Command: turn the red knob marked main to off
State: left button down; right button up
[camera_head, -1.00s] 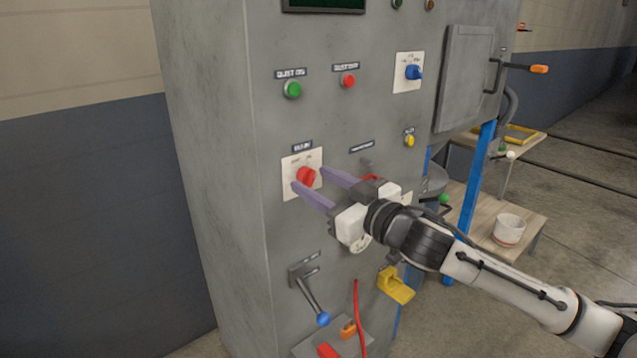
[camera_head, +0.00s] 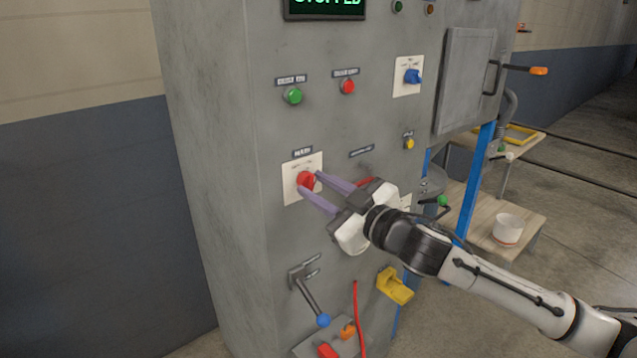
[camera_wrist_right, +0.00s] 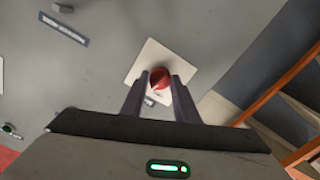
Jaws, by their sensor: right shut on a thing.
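The red knob (camera_head: 306,180) sits on a white plate (camera_head: 290,191) under a label reading MAIN, on the front of the grey cabinet. My right gripper (camera_head: 311,183) reaches it from the right, with its two purple fingers on either side of the knob and shut on it. In the right wrist view the knob (camera_wrist_right: 160,78) shows between the fingertips, tilted against the picture, with the plate (camera_wrist_right: 146,60) around it. The small marks on the plate are too small to read. The display (camera_head: 325,6) above reads STOPPED in green. My left gripper is not in view.
A green button (camera_head: 293,95), a red button (camera_head: 347,86) and a blue knob (camera_head: 413,76) are higher on the cabinet. A blue-tipped lever (camera_head: 313,300) and a yellow part (camera_head: 395,286) are below. A bench with a white pot (camera_head: 508,229) stands at the right.

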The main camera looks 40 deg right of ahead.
jog(key=n+p, duration=0.2)
jog(key=n, duration=0.2)
jog(key=shift+r+n, duration=0.15)
jog(key=shift+n, duration=0.15)
jog(key=shift+n+p, duration=0.8)
jog(key=shift+n, duration=1.2)
jog(key=o, duration=1.1)
jog(key=shift+c, duration=0.2)
jog(key=shift+s, duration=0.15)
jog(key=shift+s+d+f, duration=0.1)
jog(key=shift+s+f, duration=0.1)
jog(key=shift+s, duration=0.05)
jog(key=s+b, duration=0.1)
jog(key=s, duration=0.8)
jog(key=shift+s+d+r, duration=0.15)
jog(key=shift+s+d, duration=0.1)
jog(key=shift+d, duration=0.1)
